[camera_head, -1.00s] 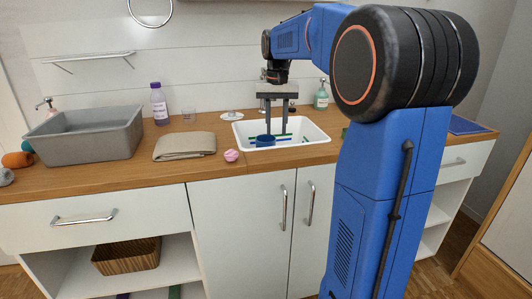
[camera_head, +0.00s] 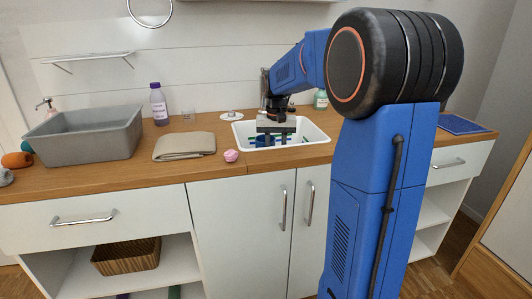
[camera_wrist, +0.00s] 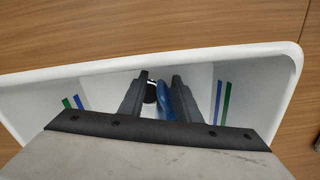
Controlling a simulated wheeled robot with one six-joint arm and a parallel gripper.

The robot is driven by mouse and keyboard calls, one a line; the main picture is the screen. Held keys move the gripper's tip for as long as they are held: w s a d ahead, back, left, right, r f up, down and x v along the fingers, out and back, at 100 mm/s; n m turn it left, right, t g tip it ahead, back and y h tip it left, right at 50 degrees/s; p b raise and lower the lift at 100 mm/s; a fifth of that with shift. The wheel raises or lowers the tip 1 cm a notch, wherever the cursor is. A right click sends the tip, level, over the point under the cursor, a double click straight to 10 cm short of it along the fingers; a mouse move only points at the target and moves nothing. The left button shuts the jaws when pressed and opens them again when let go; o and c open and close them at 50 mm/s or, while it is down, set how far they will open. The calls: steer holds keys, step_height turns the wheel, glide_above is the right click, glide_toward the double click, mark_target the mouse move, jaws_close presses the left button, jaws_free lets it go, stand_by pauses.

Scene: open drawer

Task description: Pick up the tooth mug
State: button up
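The blue tooth mug (camera_head: 257,140) is in the white basin (camera_head: 318,133), mostly hidden behind my gripper (camera_head: 275,139) in the head view. My gripper points down into the basin. In the wrist view, its two dark fingers stand apart, and a blue part of the mug (camera_wrist: 165,102) shows between them, close to the right finger. A small dark thing (camera_wrist: 150,94) shows beside it. I cannot tell whether the fingers touch the mug.
The basin walls carry blue and green stripes. Left on the wooden counter are a pink ball (camera_head: 231,156), a folded cloth (camera_head: 184,146), a purple bottle (camera_head: 159,105) and a grey tub (camera_head: 85,137). A pump bottle (camera_head: 320,100) stands behind the basin.

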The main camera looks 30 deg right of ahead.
steer(key=shift+f, duration=0.1)
jaws_close()
stand_by(0.3)
